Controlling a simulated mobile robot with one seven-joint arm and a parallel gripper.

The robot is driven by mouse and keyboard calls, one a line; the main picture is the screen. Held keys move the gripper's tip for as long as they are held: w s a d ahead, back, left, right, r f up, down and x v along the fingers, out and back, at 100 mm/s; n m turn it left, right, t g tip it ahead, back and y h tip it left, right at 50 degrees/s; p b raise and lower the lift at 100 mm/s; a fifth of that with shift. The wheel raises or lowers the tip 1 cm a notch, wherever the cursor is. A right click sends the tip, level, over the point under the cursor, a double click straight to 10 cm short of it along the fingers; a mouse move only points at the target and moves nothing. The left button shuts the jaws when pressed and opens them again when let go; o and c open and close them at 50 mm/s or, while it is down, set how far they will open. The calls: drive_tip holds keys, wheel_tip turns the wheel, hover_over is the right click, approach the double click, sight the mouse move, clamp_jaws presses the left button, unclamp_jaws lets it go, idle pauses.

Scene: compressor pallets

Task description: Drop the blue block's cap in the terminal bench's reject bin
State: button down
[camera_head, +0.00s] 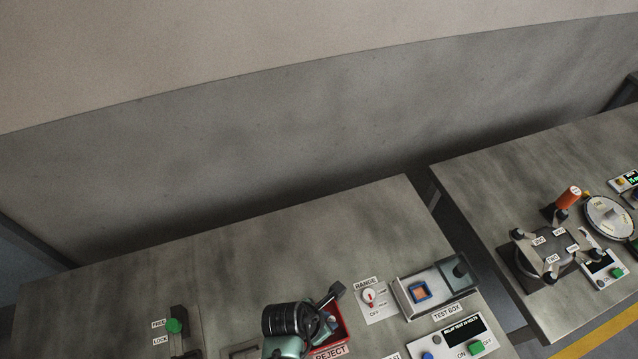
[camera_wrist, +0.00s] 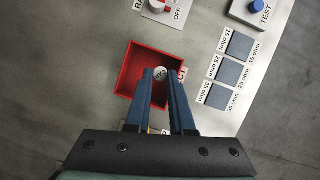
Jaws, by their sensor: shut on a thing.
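The red reject bin (camera_head: 345,324) stands near the front of the bench in the head view, partly hidden behind my arm. In the wrist view the open bin (camera_wrist: 124,84) lies under my fingers. My gripper (camera_wrist: 160,76) is shut on a small pale round cap (camera_wrist: 160,73) with dark marks, held between the fingertips over the bin opening. How high it is above the bin floor I cannot tell. A blue-framed block (camera_head: 420,292) with an orange middle sits in the test box.
The test box (camera_head: 401,298), range dial (camera_head: 368,296) and a panel with a green button (camera_head: 477,348) stand right of the bin. Grey ohm-labelled pads (camera_wrist: 228,72) lie beside it. The bench's back left is clear.

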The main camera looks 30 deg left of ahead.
wheel_tip(320, 180, down, 6)
drive_tip(key=b, duration=0.6)
drive_tip(key=shift+s+a+f+b, duration=0.1)
drive_tip(key=shift+s+a+b, duration=0.05)
drive_tip(key=shift+b, duration=0.15)
drive_tip(key=c, duration=0.7)
unclamp_jaws()
drive_tip(key=v, duration=1.3)
drive_tip(key=shift+s, duration=0.1)
